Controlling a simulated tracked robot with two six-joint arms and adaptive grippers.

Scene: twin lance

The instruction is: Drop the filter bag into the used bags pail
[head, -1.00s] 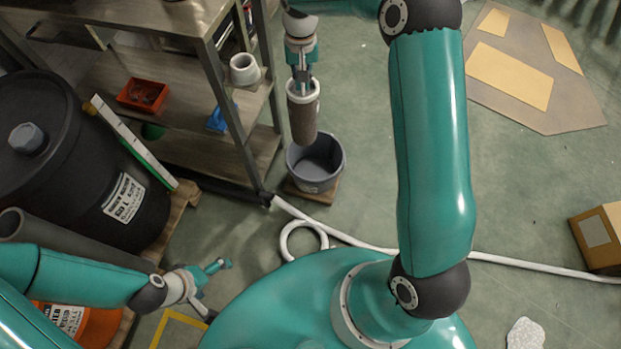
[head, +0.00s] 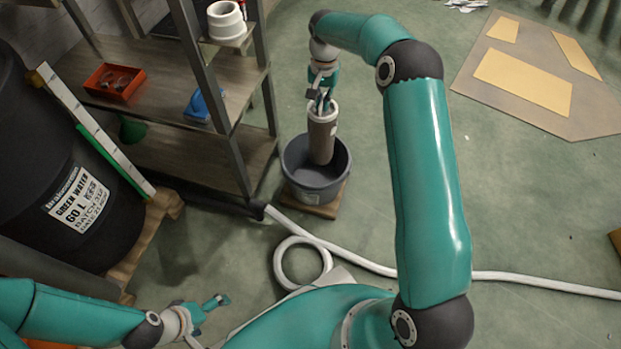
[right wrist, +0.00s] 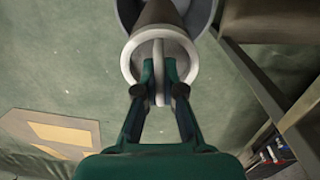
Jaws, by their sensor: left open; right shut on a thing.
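The filter bag (head: 322,138) is a long brown-grey tube with a pale ring at its top. It hangs upright over the grey used bags pail (head: 298,187), and its lower end overlaps the pail's opening in the head view. My right gripper (head: 321,102) is shut on the bag's top handle. In the right wrist view the fingers of my right gripper (right wrist: 159,88) pinch the handle across the white ring (right wrist: 133,62), with the pail (right wrist: 206,12) beyond. My left gripper (head: 212,307) is open and empty at the lower left, far from the bag.
The pail stands on a small wooden board (head: 330,208). A metal-framed shelf (head: 170,75) with a red tray (head: 115,82) is close on the left. A white hose (head: 370,264) crosses the floor in front. The floor right of the pail is clear.

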